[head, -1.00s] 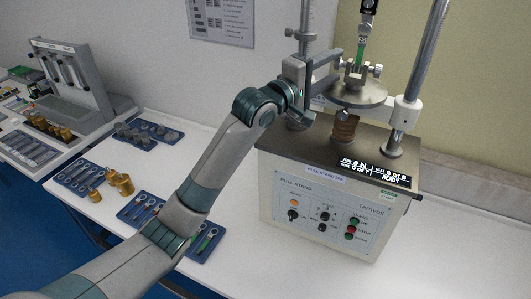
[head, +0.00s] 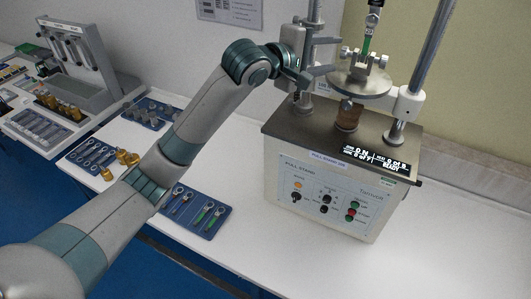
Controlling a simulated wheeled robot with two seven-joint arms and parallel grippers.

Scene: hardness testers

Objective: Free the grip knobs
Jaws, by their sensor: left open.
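The pull stand (head: 325,195) is a white and dark box on the table, with two upright columns and a round metal plate (head: 360,83). A small lower grip stands on this plate, with a left knob (head: 346,53) and a right knob (head: 384,61) at its sides. A green strip (head: 367,46) runs up from this grip to the upper grip (head: 374,18). My left gripper (head: 337,55) is open and empty, its fingers pointing right, one above the other, beside the left knob. I cannot tell whether they touch it. My right gripper is not in view.
Blue trays (head: 208,228) with eyebolt-like parts and green-marked pieces lie left of the stand, beside brass weights (head: 126,158). A grey tester (head: 75,62) stands at the far left. The white table (head: 450,240) is clear at front right.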

